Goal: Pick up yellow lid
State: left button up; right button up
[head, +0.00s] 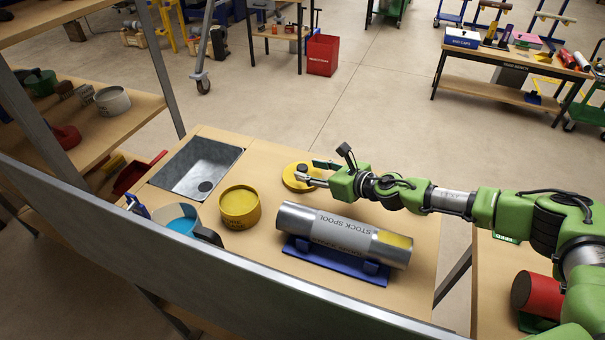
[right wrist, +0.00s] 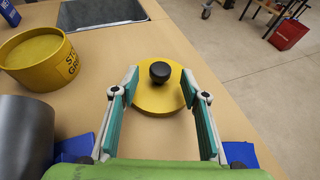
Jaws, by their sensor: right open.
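The yellow lid (head: 290,181) is a round disc with a black knob, lying flat on the wooden table. In the right wrist view the lid (right wrist: 158,100) lies just ahead of my palm, and its black knob (right wrist: 160,72) shows between the fingertips. My right gripper (head: 312,172) is open and empty, reaching in from the right at the lid. Its two fingers (right wrist: 160,84) are spread on either side of the lid; I cannot tell whether they touch it. The gripper hides part of the lid in the head view. My left gripper is not in view.
A yellow round container (head: 239,207) stands left of the lid. A grey stock spool (head: 335,236) rests on a blue cradle (head: 300,253) in front. A metal sink (head: 196,168) is set at the back left. A grey rail (head: 200,262) crosses the foreground.

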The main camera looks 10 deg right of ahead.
aim_at(303, 167)
jog(key=x, duration=0.4)
jog(key=shift+w, duration=0.15)
jog(key=shift+r, duration=0.1)
jog(key=shift+c, duration=1.1)
grip_shut()
jog(key=shift+r, duration=0.1)
